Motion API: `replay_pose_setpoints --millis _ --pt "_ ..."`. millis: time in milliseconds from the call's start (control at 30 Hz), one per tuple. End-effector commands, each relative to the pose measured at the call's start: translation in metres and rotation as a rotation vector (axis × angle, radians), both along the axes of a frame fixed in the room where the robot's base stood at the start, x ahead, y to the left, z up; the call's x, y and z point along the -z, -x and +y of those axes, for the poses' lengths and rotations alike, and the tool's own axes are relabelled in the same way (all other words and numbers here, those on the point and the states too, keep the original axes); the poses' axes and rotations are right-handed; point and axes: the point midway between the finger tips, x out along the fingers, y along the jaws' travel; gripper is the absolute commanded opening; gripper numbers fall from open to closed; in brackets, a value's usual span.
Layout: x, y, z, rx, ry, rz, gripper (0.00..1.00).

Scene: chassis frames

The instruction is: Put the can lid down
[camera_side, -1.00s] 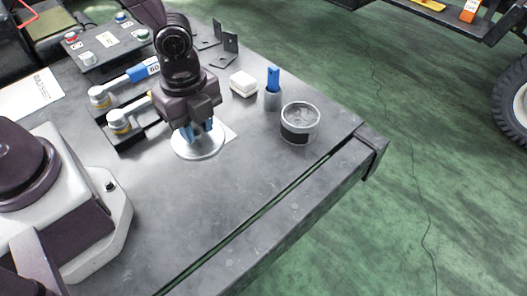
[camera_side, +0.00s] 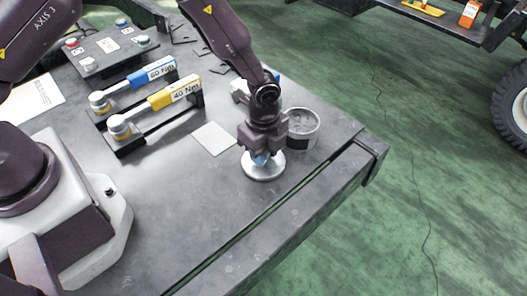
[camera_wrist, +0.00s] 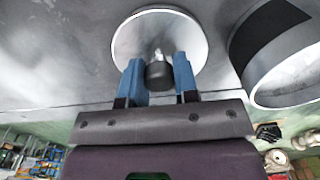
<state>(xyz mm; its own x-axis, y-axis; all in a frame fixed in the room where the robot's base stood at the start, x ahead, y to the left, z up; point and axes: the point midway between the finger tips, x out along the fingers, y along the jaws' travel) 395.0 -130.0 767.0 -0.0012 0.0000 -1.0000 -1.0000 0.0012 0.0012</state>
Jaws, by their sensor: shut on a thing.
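The can lid (camera_side: 262,170) is a round silvery disc with a dark knob. My gripper (camera_side: 260,157) is shut on the lid's knob, just above the disc. In the wrist view the two blue fingers of my gripper (camera_wrist: 158,80) stand on either side of the dark knob, and the lid (camera_wrist: 145,35) shows beyond them. The lid is at or just above the table; I cannot tell whether it touches. The open can (camera_side: 302,130), grey with a dark band, stands just behind and right of it. The can also shows in the wrist view (camera_wrist: 285,75).
A pale square sheet (camera_side: 213,138) lies on the table left of the lid. Two torque wrenches, blue (camera_side: 150,74) and yellow (camera_side: 172,96), rest in holders further left. The table edge and a slot run along the right. The table front is clear.

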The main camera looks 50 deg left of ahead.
Motion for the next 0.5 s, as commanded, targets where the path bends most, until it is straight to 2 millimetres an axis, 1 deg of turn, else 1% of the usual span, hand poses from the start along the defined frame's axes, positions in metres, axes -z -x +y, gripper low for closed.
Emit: replay_pose_setpoints --millis 33,100,300,433,467,500 --pt "0.0049 0.0 -0.0002 0.001 0.0 0.0 0.05" --pt "0.0069 -0.0004 -0.0002 0.001 0.0 -0.002 0.05" --pt "0.0065 -0.0004 0.0 0.0 0.0 -0.002 0.05" --pt "0.0098 -0.0001 0.0002 -0.001 0.0 -0.001 0.05" --pt "0.0102 -0.0001 0.0002 -0.001 0.0 -0.001 0.3" --pt "0.0099 -0.0002 0.0002 -0.001 0.0 -0.002 0.4"
